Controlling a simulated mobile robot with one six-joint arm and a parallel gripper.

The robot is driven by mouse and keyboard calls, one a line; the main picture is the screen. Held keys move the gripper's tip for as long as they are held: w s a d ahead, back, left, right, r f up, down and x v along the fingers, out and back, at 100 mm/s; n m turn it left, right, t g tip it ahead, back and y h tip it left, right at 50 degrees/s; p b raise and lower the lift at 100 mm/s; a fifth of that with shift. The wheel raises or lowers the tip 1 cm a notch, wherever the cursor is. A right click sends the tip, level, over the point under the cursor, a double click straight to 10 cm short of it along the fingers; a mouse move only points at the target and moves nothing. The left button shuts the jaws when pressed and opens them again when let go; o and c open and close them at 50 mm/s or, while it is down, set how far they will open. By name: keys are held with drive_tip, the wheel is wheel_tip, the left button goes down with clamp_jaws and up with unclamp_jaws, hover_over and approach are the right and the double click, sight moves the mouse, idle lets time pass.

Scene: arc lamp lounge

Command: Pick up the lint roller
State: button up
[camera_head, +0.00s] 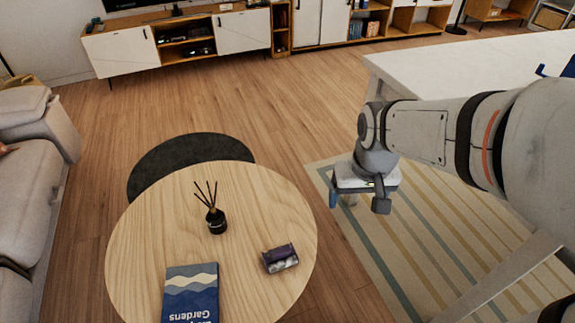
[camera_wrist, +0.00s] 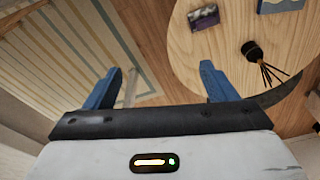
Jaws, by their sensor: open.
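I cannot make out a lint roller in either view. My gripper (camera_head: 342,203) hangs beyond the right side of the round wooden table (camera_head: 135,250), over the floor and striped rug in the picture. In the wrist view, the two blue fingers of my gripper (camera_wrist: 160,72) are spread wide apart with nothing held between them. A small purple and pale packet (camera_head: 280,258) lies on the right part of the table; it also shows at the top of the wrist view (camera_wrist: 203,18).
The round table also holds a black reed diffuser (camera_head: 216,221) and a blue book (camera_head: 190,290). A white table (camera_head: 460,75) stands at the upper right. A grey sofa (camera_head: 30,180) is at the left. The striped rug (camera_head: 400,260) lies right of the round table.

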sight(280, 256)
drive_tip(key=o, duration=0.4)
drive_tip(key=shift+n+g, duration=0.5)
drive_tip(key=shift+n, duration=0.4)
drive_tip(key=w+a+f+b, duration=0.2)
drive_tip(key=f+b, duration=0.1)
drive_tip(key=f, duration=0.2)
drive_tip(key=w+a+f+b, duration=0.1)
drive_tip(key=a+f+b, duration=0.1)
drive_tip(key=f, duration=0.4)
drive_tip(key=w+a+f+b, duration=0.2)
drive_tip(key=a+f+b, duration=0.1)
drive_tip(key=f, duration=0.3)
drive_tip(key=shift+w+a+f+b, duration=0.1)
drive_tip(key=shift+w+a+b, duration=0.2)
drive_tip(key=shift+a+b, duration=0.05)
drive_tip(key=shift+n+g, duration=0.4)
drive_tip(key=shift+n, duration=0.5)
drive_tip(key=a+f+b, duration=0.3)
drive_tip(key=f, duration=0.3)
drive_tip(key=w+a+f+b, duration=0.1)
drive_tip(key=a+f+b, duration=0.2)
drive_tip(key=f, duration=0.4)
drive_tip(key=w+a+f+b, duration=0.1)
drive_tip(key=a+f+b, duration=0.2)
drive_tip(key=f, duration=0.4)
drive_tip(key=shift+w+a, duration=0.1)
drive_tip(key=shift+w, duration=0.1)
drive_tip(key=shift+a+f+b, duration=0.1)
drive_tip(key=shift+f+b, duration=1.45)
drive_tip(key=shift+f, duration=1.25)
